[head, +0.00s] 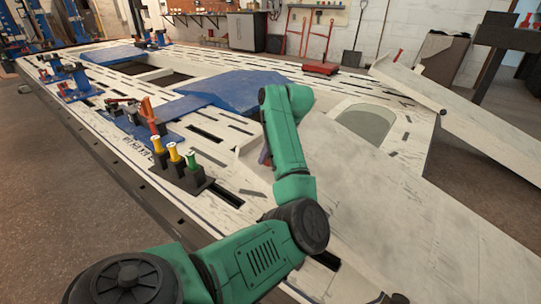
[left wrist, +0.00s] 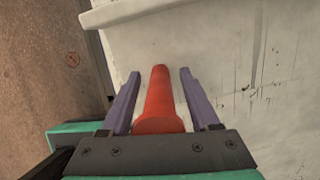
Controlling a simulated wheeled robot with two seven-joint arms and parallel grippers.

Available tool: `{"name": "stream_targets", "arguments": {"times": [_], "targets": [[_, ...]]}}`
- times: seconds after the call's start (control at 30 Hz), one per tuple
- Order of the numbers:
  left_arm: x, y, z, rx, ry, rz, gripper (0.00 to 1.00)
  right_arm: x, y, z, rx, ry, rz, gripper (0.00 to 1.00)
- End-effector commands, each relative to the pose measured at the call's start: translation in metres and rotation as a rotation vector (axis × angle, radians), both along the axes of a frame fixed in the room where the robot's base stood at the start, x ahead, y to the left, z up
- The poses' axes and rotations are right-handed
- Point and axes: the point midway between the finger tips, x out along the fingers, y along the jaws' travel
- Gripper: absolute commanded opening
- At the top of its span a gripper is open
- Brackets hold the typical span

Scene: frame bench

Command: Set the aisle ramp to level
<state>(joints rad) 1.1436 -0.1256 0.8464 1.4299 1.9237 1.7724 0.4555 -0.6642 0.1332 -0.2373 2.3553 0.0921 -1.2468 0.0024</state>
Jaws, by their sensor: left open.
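My left gripper (left wrist: 157,100) is open in the left wrist view, with a purple finger on each side of a red, tapered handle (left wrist: 160,100). Gaps show between the handle and both fingers. In the head view the gripper is mostly hidden behind my green forearm; only a bit of purple finger (head: 265,155) shows, and the handle is hidden. A long pale ramp-like panel (head: 470,120) slopes at the right of the bench. A broad pale surface (head: 400,215) lies right of my arm. I cannot tell which one is the aisle ramp. My right gripper is not in view.
A bare brown floor (head: 45,180) lies at the left. Tools hang on the back wall.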

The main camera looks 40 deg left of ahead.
Motion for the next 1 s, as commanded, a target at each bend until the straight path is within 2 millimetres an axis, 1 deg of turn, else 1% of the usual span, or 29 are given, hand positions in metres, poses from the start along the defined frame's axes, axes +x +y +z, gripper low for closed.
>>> {"name": "stream_targets", "arguments": {"times": [0.1,0.13,0.17,0.2,0.27,0.3,1.0], "targets": [[0.0,-0.0001,0.0004,0.0,0.0,0.0,0.62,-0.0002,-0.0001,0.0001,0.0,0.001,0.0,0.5],[0.0,-0.0001,0.0005,0.0,0.0,0.0,0.54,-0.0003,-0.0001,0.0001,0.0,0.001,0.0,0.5],[0.0,-0.0001,0.0005,0.0,0.0,0.0,0.43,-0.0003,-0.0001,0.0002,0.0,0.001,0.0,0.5],[0.0,-0.0001,0.0005,0.0,0.0,0.0,0.28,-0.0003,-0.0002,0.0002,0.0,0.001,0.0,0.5],[0.0,-0.0001,0.0006,0.001,0.0,0.0,0.05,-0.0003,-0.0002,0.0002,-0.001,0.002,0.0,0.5],[0.0,-0.0002,0.0007,0.001,0.0,0.0,0.0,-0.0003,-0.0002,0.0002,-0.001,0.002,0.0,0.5],[0.0,-0.0003,0.001,0.001,0.0,-0.001,0.0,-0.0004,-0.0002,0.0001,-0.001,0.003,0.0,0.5]]}}
